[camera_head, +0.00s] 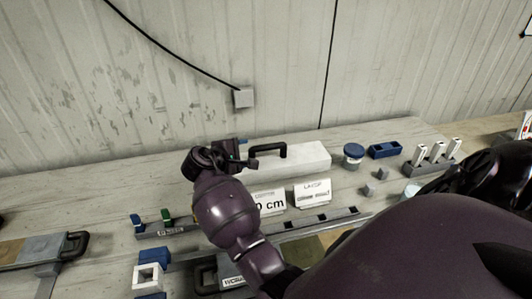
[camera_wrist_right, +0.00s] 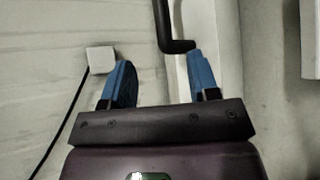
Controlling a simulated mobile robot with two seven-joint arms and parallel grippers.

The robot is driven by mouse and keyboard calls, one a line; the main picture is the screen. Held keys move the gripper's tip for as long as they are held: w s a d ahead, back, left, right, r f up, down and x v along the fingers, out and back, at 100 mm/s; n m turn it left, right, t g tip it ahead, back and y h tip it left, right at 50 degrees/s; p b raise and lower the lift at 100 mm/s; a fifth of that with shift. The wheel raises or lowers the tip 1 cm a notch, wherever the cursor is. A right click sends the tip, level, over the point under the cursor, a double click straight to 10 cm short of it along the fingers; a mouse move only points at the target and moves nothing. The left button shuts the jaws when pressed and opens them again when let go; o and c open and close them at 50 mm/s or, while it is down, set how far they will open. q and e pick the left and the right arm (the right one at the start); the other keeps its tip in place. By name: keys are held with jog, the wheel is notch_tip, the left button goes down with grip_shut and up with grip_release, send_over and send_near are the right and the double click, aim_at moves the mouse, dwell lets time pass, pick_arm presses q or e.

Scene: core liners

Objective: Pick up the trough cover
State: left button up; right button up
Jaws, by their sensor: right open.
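The white trough cover (camera_head: 305,158) lies toward the back of the bench, a long pale block with a black bar handle (camera_head: 270,151) on top. My right gripper (camera_head: 238,147) is just left of the handle, its arm reaching in from the lower right. In the right wrist view the gripper (camera_wrist_right: 162,78) has its two blue fingers spread with nothing held between them. The black handle (camera_wrist_right: 176,45) shows beyond the fingertips, closer to the right finger; whether it touches cannot be told. My left gripper is not in view.
Label cards (camera_head: 312,193) and a grey slotted rail (camera_head: 325,216) stand in front of the cover. A blue-lidded jar (camera_head: 353,155), a blue tray (camera_head: 385,150) and a rack of white tubes (camera_head: 432,165) stand to its right. The wall is close behind.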

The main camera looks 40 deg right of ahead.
aim_at(261, 149)
jog(key=x, duration=0.5)
jog(key=shift+d, duration=0.15)
jog(key=shift+f+x, duration=0.15)
jog(key=shift+x, duration=1.25)
jog(key=shift+f+x, duration=0.15)
jog(key=shift+x, duration=1.2)
jog(key=shift+w+a, duration=0.1)
jog(key=shift+a, duration=0.1)
grip_shut()
